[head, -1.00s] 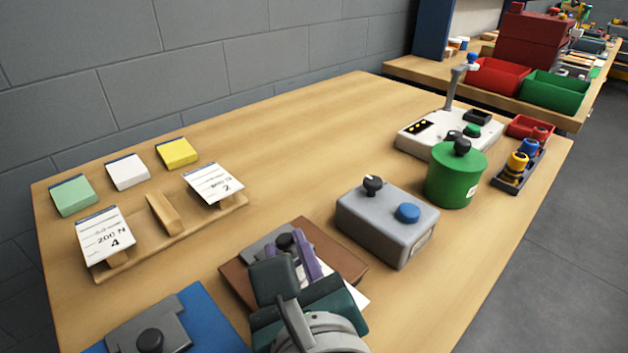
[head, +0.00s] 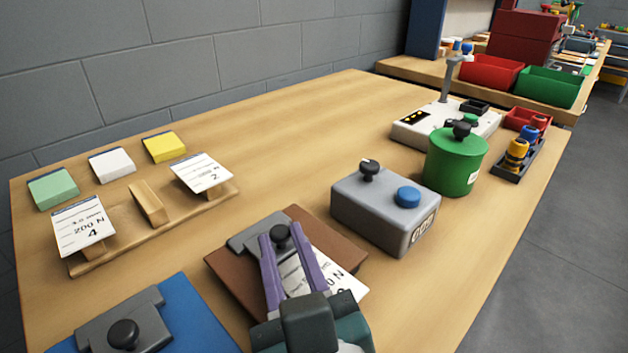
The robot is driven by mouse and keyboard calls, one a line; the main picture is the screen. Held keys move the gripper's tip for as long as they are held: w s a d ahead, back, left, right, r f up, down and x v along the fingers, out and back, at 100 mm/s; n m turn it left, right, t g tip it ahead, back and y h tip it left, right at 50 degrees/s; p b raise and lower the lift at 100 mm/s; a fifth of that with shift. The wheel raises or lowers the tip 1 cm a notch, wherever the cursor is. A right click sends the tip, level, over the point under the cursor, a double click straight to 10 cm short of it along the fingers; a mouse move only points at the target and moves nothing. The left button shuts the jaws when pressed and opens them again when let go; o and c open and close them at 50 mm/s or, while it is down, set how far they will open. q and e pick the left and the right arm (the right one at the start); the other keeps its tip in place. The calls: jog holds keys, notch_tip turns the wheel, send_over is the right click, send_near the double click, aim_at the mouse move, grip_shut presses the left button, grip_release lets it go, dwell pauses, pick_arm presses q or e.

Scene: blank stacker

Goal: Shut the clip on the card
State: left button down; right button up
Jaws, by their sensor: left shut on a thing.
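A brown clipboard (head: 222,266) lies at the front middle of the table. A grey clip (head: 247,236) with a black knob (head: 281,231) sits across its far end. A white card (head: 353,290) lies on the board and juts past its right edge; part of it is hidden by my gripper. My left gripper (head: 281,239) reaches in from the bottom, its two purple fingers shut on the knob, one on each side. I cannot tell whether the clip presses on the card. My right gripper is not in view.
A blue clipboard (head: 182,306) with a grey clip lies at the front left. A grey box (head: 372,222) with a blue button stands right of the brown board, and a green canister (head: 455,160) is behind it. A wooden card rack (head: 122,247) stands left. The table's middle back is clear.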

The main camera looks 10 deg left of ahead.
pick_arm(q)
jog(key=c, duration=0.7)
grip_release()
jog(key=shift+o, duration=0.2)
jog(key=v, duration=1)
jog(key=shift+r, duration=0.1)
